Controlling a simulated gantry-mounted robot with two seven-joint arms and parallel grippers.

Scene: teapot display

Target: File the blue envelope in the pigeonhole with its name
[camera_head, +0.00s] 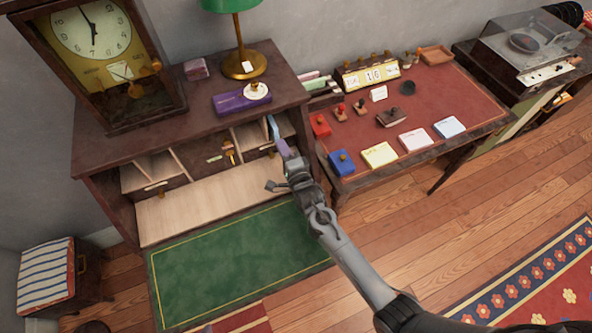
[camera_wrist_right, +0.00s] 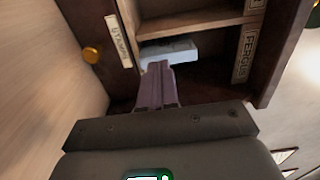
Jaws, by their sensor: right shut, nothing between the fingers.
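The pale blue envelope (camera_head: 273,127) sits in a right-hand pigeonhole of the writing desk (camera_head: 200,150). It also shows in the right wrist view (camera_wrist_right: 170,51), inside the compartment just past my fingertips. My right gripper (camera_head: 283,148) reaches into the front of that pigeonhole; its mauve fingers (camera_wrist_right: 158,82) are shut and empty. They point at the envelope's near edge; I cannot tell if they touch it. A label (camera_wrist_right: 243,53), apparently starting "FERGU", is on the divider to the right. My left gripper is not in view.
A drawer front with a brass knob (camera_wrist_right: 92,55) and a "STAMPS" label (camera_wrist_right: 118,41) is left of the fingers. A clock (camera_head: 105,60), purple box (camera_head: 240,101) and lamp (camera_head: 246,62) stand on top. The red-topped side table (camera_head: 450,92) stands right.

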